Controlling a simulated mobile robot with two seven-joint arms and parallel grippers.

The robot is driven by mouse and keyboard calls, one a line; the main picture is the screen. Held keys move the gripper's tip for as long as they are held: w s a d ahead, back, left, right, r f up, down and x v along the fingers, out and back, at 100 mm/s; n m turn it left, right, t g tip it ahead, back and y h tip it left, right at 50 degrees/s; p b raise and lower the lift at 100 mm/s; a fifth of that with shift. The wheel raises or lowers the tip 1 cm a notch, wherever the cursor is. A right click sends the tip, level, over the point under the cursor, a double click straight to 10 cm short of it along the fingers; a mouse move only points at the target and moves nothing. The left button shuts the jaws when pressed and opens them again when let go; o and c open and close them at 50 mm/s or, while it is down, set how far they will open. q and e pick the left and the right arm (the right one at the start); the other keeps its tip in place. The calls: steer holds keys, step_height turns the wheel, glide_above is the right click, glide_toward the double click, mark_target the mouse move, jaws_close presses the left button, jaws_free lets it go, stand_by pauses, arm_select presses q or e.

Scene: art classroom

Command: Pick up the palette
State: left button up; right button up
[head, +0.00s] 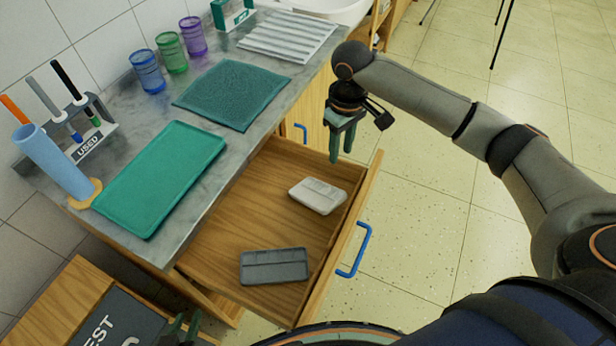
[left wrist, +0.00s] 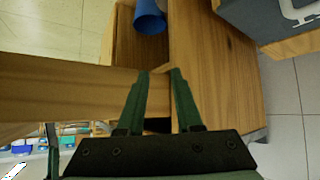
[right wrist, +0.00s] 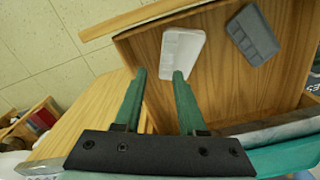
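A small white palette (head: 318,194) with wells lies in the open wooden drawer (head: 225,233). A dark grey compartmented palette (head: 274,266) lies in the same drawer, nearer to me. My right gripper (head: 341,158) hangs above the drawer's far right corner, fingers down, open and empty. In the right wrist view the white palette (right wrist: 181,52) is just beyond the fingertips (right wrist: 158,74), apart from them; the grey palette (right wrist: 252,35) is farther right. My left gripper (head: 183,326) is low at the bottom edge of the head view; the left wrist view shows its fingers (left wrist: 159,72) apart and empty.
The drawer front has a blue handle (head: 354,250). The counter above holds a green tray (head: 160,178), a teal mat (head: 232,92), coloured cups (head: 172,52), a blue cylinder (head: 52,160) and a tool rack marked USED (head: 91,142).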

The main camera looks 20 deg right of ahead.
mark_target(317, 195)
step_height(317, 195, down, 7)
steer(key=shift+a+r+b, duration=0.1)
steer(key=shift+a+b, duration=0.05)
steer(key=shift+b, duration=0.35)
steer(key=shift+f, duration=0.6)
step_height(317, 195, down, 4)
steer(key=shift+a+r+b, duration=0.15)
steer(key=shift+b, duration=0.3)
steer(key=shift+f, duration=0.35)
arm_select(q)
steer(key=shift+s+d+f, duration=0.25)
steer(key=shift+d+f, duration=0.3)
steer(key=shift+f, duration=0.25)
arm_select(e)
jaws_close()
